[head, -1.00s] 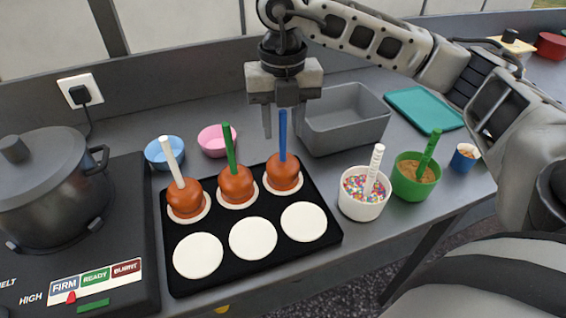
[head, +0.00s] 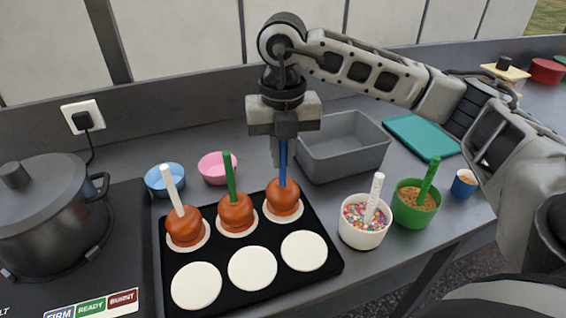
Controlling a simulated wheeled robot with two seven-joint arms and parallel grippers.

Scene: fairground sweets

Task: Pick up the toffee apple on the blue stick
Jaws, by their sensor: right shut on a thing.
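The toffee apple on the blue stick (head: 284,197) stands upright, stick up, at the back right of the black tray (head: 228,301), over a white paper disc. My right gripper (head: 283,150) is above it, pointing down, shut on the upper part of the blue stick (head: 283,172). The apple looks to be at its place on the disc; I cannot tell whether it touches. To its left are a toffee apple on a green stick (head: 236,213) and one on a white stick (head: 185,227). My left gripper is not in view.
A grey bin (head: 345,158) stands close behind and right. A sprinkles cup (head: 364,222) and a green cup (head: 414,204) stand right of the tray. Blue (head: 163,181) and pink (head: 215,168) bowls are behind it. A pot (head: 45,215) is at left. Three front discs are bare.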

